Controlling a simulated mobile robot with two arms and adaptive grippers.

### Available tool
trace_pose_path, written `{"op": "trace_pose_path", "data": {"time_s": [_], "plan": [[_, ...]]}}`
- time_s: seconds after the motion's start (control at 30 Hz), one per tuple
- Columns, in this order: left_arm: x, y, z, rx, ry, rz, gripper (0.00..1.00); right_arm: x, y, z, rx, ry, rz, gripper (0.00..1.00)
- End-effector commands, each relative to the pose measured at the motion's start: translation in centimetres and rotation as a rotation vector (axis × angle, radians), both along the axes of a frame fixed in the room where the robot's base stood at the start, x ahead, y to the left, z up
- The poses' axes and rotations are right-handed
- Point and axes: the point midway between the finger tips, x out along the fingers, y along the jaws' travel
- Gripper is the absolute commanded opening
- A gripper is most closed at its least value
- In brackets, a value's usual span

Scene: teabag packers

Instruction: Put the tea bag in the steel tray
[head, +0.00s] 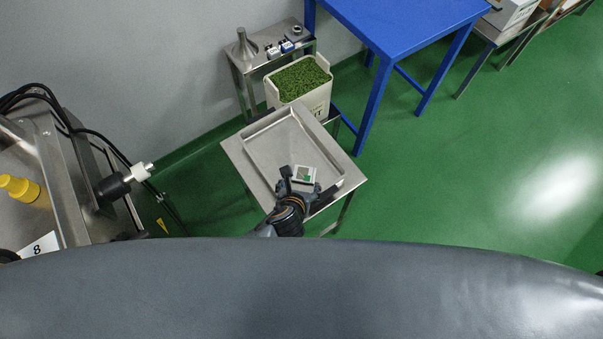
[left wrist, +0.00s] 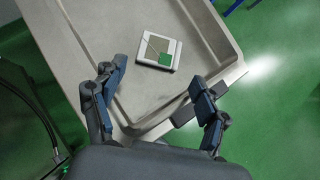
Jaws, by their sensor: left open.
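The tea bag (head: 304,175) is a small white square packet with a green patch. It lies inside the steel tray (head: 262,147), near the tray's front end. In the left wrist view the tea bag (left wrist: 158,51) lies on the floor of the steel tray (left wrist: 85,28), apart from the fingers. My left gripper (head: 299,186) is over the front end of the tray, just beside the tea bag. In the left wrist view my left gripper (left wrist: 157,90) has its fingers spread wide with nothing between the tips. My right gripper does not show.
The tray rests on a small steel table (head: 353,177). Behind it stand a white bin of green leaves (head: 300,80) and a steel stand (head: 262,57) with small items. A blue table (head: 405,25) is at the back. A steel machine (head: 75,165) is at left. Green floor is clear at right.

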Motion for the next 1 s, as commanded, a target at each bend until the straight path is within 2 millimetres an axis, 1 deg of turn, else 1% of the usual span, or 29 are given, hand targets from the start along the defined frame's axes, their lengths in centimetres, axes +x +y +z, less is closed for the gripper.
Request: {"op": "trace_pose_path", "data": {"time_s": [0.03,0.1,0.2,0.33,0.53,1.0], "plan": [[-0.6,0.1,1.3,0.002,0.001,-0.001,0.74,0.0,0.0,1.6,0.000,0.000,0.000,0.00],[-1.4,0.2,2.0,0.001,0.002,-0.001,0.74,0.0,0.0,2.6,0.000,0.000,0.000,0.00],[-2.3,0.4,2.9,0.002,0.002,-0.001,0.74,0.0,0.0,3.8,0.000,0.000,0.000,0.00],[-3.2,0.5,3.6,0.002,0.001,-0.001,0.74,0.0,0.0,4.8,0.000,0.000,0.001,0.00],[-3.9,0.6,4.0,0.001,0.000,0.000,0.74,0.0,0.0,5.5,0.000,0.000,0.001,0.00],[-3.9,0.6,4.0,0.001,0.000,0.000,0.74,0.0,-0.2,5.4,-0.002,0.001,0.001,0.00]]}}
